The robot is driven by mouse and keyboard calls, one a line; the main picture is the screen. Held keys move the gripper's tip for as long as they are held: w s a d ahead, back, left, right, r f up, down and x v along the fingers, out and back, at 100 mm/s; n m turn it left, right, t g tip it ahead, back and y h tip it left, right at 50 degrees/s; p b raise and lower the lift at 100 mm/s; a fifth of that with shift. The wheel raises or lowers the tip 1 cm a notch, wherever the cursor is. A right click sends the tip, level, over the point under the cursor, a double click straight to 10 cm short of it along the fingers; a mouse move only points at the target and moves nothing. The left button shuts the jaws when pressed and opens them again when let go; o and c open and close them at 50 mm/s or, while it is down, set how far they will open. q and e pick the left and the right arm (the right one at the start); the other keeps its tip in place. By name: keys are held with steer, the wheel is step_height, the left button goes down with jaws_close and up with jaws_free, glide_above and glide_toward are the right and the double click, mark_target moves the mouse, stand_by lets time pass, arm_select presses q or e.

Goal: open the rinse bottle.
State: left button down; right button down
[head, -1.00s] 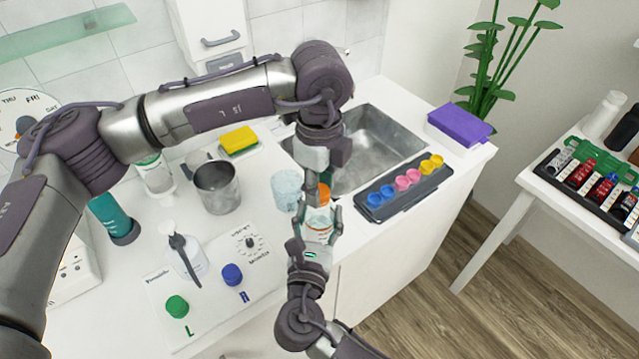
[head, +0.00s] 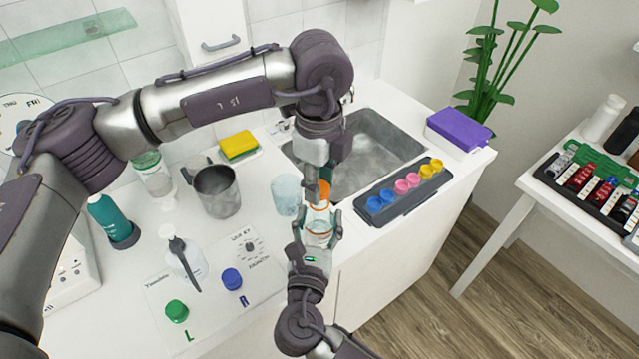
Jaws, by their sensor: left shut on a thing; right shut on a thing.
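The rinse bottle (head: 319,228) is a small clear bottle with an orange cap (head: 319,194), near the front edge of the white counter. It looks upright. My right gripper (head: 319,232) comes from below and is shut around the bottle's body, one finger on each side. My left gripper (head: 318,186) points down from above and is shut on the orange cap. Its fingers partly hide the cap. I cannot tell whether the cap is apart from the bottle's neck.
A clear tumbler (head: 286,195) and a grey mug (head: 216,191) stand to the left. The sink (head: 375,150) is behind, with a dark tray (head: 405,192) of coloured cups to the right.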

arm_select(q)
steer(key=shift+r, duration=0.2)
steer(key=shift+r, duration=1.9)
arm_select(e)
steer(key=shift+c, duration=1.2)
jaws_free()
steer(key=shift+s, duration=0.1)
